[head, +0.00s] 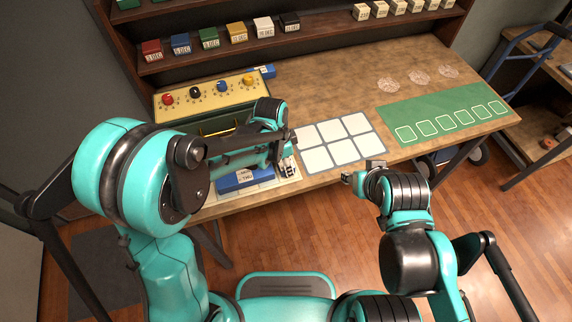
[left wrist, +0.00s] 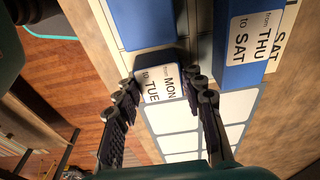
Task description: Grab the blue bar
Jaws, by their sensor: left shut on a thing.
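In the left wrist view, a blue bar (left wrist: 171,76) with a white label reading "from MON to TUE" sits between the fingers of my left gripper (left wrist: 162,92). The gripper is shut on this bar. In the head view my left gripper (head: 283,158) is low over the front of the table, and the arm hides most of what it holds. Another blue bar (head: 230,182) with a white label lies left of it. My right gripper (head: 358,173) is empty beyond the table's front edge; its finger gap is too small to judge.
A blue bar labelled THU to SAT (left wrist: 232,75) is beside the held one, and a plain blue face (left wrist: 140,22) is on the other side. White squares (head: 340,140) and a green mat (head: 440,120) lie to the right. A yellow knob panel (head: 215,97) stands behind.

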